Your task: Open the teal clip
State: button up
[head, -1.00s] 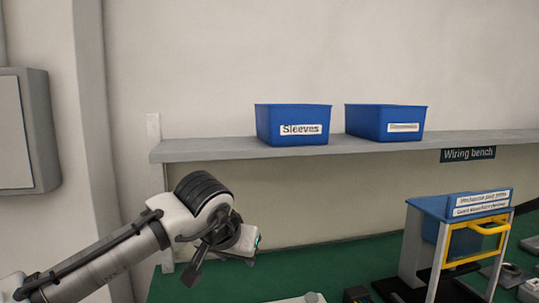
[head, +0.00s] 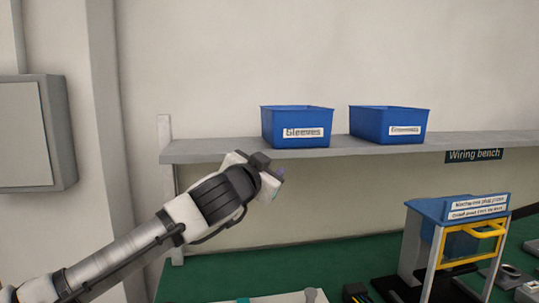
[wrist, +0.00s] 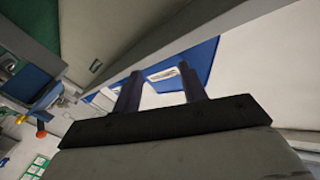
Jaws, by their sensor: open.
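A small teal piece (head: 243,300) shows at the bottom edge of the head view, on a pale surface. It is mostly cut off, so I cannot tell whether it is the teal clip or whether it is open. My gripper shows in the wrist view (wrist: 160,86) with its two dark fingers apart and nothing between them. In the head view my wrist is raised in front of the shelf's left part, above and away from the teal piece. The fingers are not clear there.
A shelf (head: 350,146) holds a blue Sleeves bin (head: 296,130) and a second blue bin (head: 390,125). A blue-topped press with a yellow guard (head: 470,230) stands right on the green bench (head: 270,268). The bench's back left is clear.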

jog(key=shift+s+d+r+m+t+h, duration=0.15)
jog(key=shift+d+r+m+h, duration=0.25)
jog(key=shift+r+m, duration=0.15)
jog(key=shift+s+d+r+m+t+h, duration=0.15)
jog(key=shift+d+r+m+h, duration=0.25)
jog(key=shift+r, duration=0.25)
